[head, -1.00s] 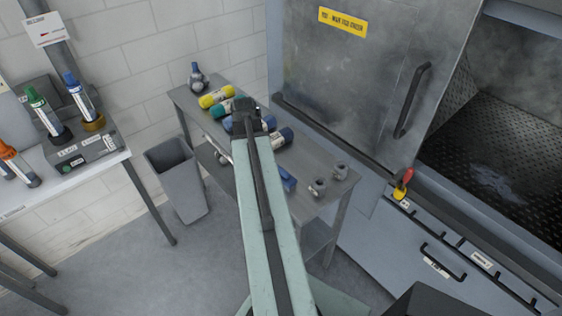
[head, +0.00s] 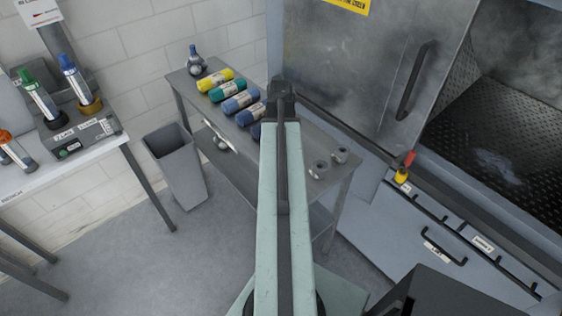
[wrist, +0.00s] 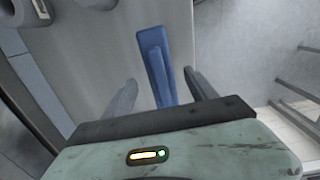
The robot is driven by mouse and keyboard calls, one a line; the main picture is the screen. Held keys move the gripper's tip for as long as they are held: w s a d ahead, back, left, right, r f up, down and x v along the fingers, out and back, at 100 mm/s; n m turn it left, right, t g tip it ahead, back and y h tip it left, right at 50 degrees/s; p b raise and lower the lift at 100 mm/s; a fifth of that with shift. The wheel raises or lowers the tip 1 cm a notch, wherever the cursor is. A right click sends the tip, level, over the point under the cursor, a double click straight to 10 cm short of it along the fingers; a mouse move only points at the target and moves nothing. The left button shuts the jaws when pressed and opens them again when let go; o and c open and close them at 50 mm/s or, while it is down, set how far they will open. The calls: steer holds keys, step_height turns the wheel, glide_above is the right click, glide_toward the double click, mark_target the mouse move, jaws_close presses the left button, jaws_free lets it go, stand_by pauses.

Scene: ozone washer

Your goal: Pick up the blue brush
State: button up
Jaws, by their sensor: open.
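The blue brush (wrist: 152,50) shows in the wrist view as a long blue piece lying on the grey bench top (wrist: 205,45). Its near end lies between the two grey fingers of my gripper (wrist: 159,77). The fingers are spread apart, one on each side of the brush, with visible gaps. I cannot tell how high they are above the bench. In the head view my arm hides the brush, and the fingers are not clearly visible.
Yellow (head: 215,80), teal (head: 227,91) and blue (head: 240,101) cylinders lie on the bench's left part. A grey bin (head: 174,165) stands left. The washer cabinet (head: 375,75) rises behind.

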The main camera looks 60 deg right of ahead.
step_height(320, 180, down, 3)
steer(key=shift+f+b, duration=0.15)
steer(key=shift+b, duration=0.8)
steer(key=shift+r, duration=0.2)
jaws_close()
steer(key=shift+r+p, duration=0.15)
steer(key=shift+p, duration=0.2)
step_height(320, 180, up, 10)
steer(key=p, duration=1)
